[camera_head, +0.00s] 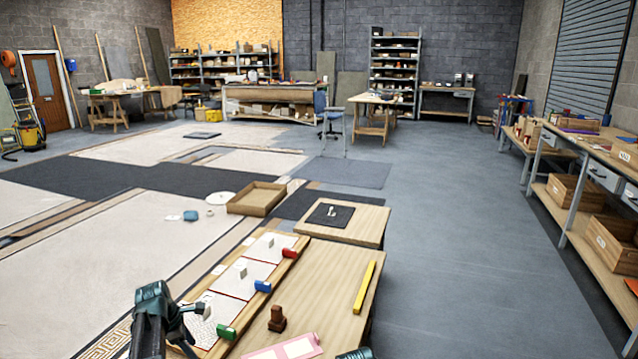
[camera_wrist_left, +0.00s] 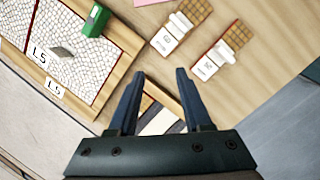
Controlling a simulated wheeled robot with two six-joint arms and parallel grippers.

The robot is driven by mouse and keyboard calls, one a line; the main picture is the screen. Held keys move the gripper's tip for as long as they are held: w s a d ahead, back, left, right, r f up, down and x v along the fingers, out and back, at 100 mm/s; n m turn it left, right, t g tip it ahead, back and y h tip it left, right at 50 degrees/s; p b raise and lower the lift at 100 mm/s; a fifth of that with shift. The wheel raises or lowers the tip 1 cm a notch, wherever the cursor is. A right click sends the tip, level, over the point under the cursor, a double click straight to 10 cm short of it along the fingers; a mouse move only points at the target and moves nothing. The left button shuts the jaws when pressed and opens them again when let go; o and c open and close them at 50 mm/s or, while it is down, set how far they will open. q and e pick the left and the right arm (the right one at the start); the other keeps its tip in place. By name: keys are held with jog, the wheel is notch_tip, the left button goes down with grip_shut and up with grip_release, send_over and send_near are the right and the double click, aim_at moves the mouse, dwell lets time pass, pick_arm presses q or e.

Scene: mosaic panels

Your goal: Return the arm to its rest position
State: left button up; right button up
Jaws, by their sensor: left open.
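My left gripper (camera_head: 190,322) is at the near left of the workbench (camera_head: 330,290), by the near end of the panel board. In the left wrist view its two fingers (camera_wrist_left: 160,73) are spread apart with nothing held between them. A mosaic panel (camera_wrist_left: 70,62) with L5 labels lies at the left there, with a green block (camera_wrist_left: 95,20) on its wooden edge. A small wood-edged piece with dark and white strips (camera_wrist_left: 158,120) shows below and between the fingers, partly hidden by them. A teal part of my right arm shows at the bottom edge; its gripper is not seen.
Two white-and-brown pieces (camera_wrist_left: 172,38) lie nearby. Open floor (camera_head: 450,230) is at the right.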

pick_arm(q)
jog(key=s+d+m+g+y, duration=0.1)
jog(key=s+d+m, duration=0.6)
jog(key=d+m, duration=0.3)
jog(key=s+d+m+g+y, duration=0.1)
jog(key=s+d+m, duration=0.65)
jog(key=d, duration=0.45)
jog(key=s+d+m+g+y, duration=0.1)
jog(key=s+d+m, duration=0.5)
jog(key=d+m, duration=0.5)
notch_tip(320, 180, up, 17)
jog(key=n+p, duration=0.1)
jog(key=p, duration=1.6)
jog(key=shift+w+d+p, duration=0.15)
jog(key=shift+d+p, duration=0.15)
jog(key=shift+p, duration=0.05)
jog(key=shift+n, duration=0.25)
